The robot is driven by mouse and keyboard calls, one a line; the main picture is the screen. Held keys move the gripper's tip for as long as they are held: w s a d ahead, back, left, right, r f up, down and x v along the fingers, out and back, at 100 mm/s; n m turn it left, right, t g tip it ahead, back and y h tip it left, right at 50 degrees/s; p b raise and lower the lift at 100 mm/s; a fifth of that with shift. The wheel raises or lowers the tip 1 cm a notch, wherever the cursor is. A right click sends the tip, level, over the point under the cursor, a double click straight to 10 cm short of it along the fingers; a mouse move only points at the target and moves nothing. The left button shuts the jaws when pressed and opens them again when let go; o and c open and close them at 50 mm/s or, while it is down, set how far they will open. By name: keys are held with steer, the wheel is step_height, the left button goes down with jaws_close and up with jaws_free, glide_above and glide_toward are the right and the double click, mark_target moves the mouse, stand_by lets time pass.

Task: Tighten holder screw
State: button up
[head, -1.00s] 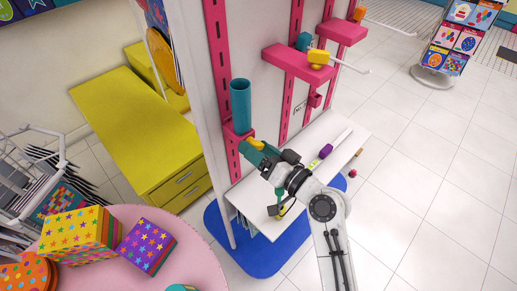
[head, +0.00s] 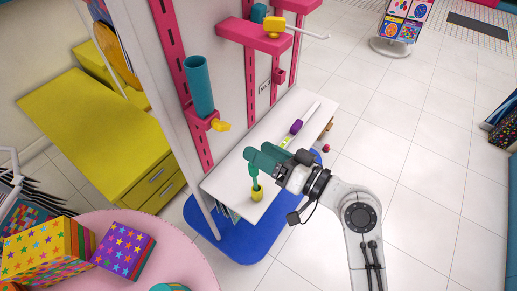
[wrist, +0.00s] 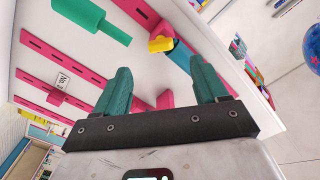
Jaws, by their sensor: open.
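A teal tube holder (head: 199,88) stands upright on a pink bracket (head: 203,127) on the white panel. Its yellow screw knob (head: 221,126) sticks out at the lower right of the tube. My gripper (head: 258,158), with teal fingers, is below and right of the knob, apart from it. In the wrist view my gripper (wrist: 161,82) has its fingers spread with nothing between them. The yellow knob (wrist: 161,43) shows beyond the fingertips, in front of the blue-teal tube (wrist: 180,56). Part of the white shelf is hidden behind my gripper.
A green tool with a yellow base (head: 257,194) is on the white shelf (head: 232,180). A purple item (head: 296,126) lies farther back. A pink arm (head: 255,38) juts out above. A pink table (head: 130,215) with boxes stands at the lower left.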

mark_target(228, 126)
steer(key=shift+d+b, duration=0.15)
steer(key=shift+b, duration=0.6)
steer(key=x, duration=0.6)
steer(key=r+x, duration=0.1)
steer(key=x, duration=0.3)
steer(key=shift+w+d+p, duration=0.25)
steer(key=shift+p, duration=0.05)
steer(key=shift+c, duration=0.4)
steer(key=c, duration=1)
steer(key=shift+d+m+p, duration=0.1)
steer(key=shift+m+p, duration=0.35)
steer(key=shift+m, duration=1.15)
